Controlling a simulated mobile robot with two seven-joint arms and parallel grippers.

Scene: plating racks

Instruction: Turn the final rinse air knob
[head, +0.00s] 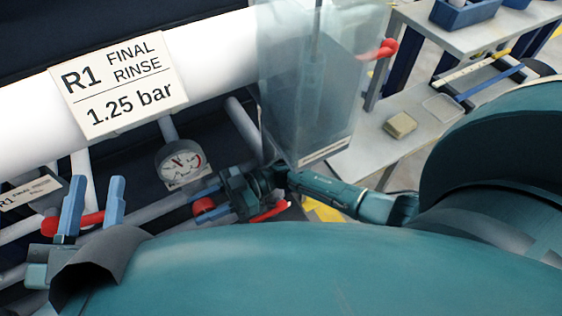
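The sign R1 FINAL RINSE 1.25 bar (118,85) hangs on a thick white pipe. Below it is a round pressure gauge (183,163) with a red band. A small red knob (203,206) shows below the gauge, partly hidden; I cannot tell if it is the air knob. My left gripper (94,190) is open, its two blue fingers apart and pointing up. A red handle (88,219) shows behind and between them; I cannot tell if they touch it.
A translucent tank (312,85) stands just above my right gripper. Another red handle (270,212) is below that gripper. Grey pipes (243,125) crowd the area. A grey bench (390,147) with a beige block (400,124) is at the right.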

